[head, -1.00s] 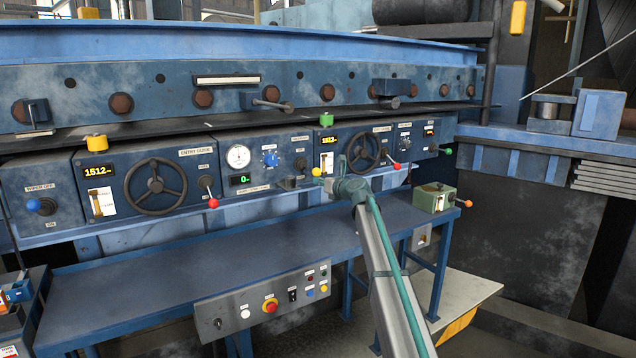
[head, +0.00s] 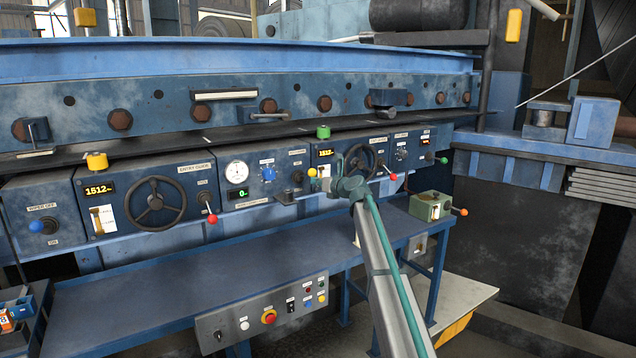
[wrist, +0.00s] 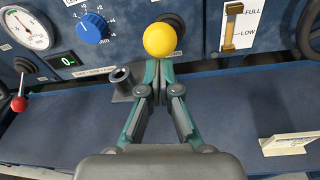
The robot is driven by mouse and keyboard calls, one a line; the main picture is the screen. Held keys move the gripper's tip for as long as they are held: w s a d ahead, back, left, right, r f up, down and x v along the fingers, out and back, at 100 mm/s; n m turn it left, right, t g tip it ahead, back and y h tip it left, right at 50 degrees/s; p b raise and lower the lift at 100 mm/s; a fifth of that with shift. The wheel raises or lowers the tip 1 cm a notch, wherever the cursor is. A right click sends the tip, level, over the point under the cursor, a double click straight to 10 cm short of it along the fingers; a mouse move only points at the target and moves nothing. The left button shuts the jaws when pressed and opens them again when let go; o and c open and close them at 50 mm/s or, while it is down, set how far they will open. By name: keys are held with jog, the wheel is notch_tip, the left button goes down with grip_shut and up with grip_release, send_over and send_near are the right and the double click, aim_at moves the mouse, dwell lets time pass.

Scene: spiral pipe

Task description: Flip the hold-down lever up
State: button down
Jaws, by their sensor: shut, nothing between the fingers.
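A yellow ball knob (head: 312,172) stands in front of the blue control panel, between the dials and the second wheel. It looks like the hold-down lever's end, though I cannot read a label naming it. In the wrist view the yellow knob (wrist: 160,39) is directly beyond my fingertips, and its stem is hidden. My gripper (wrist: 160,68) is shut and empty, its tips at the knob's lower edge, seemingly touching it. In the head view my gripper (head: 330,184) is just right of and below the knob.
A dark cylindrical fitting (wrist: 121,80) stands close left of my fingers. A blue dial (wrist: 92,28) and a red-ball lever (wrist: 18,103) are further left. A level gauge (wrist: 232,28) is to the right. The blue bench (head: 170,285) below is mostly clear.

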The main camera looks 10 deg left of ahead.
jog(key=r, duration=0.1)
jog(key=w+r, duration=0.1)
jog(key=r, duration=0.1)
jog(key=shift+w+a+r, duration=0.15)
jog(key=shift+w+a, duration=0.05)
jog(key=shift+a, duration=0.1)
jog(key=b, duration=0.4)
send_near(314, 171)
jog(key=shift+s+a+r, duration=0.25)
jog(key=shift+s+a, duration=0.05)
jog(key=shift+s, duration=0.2)
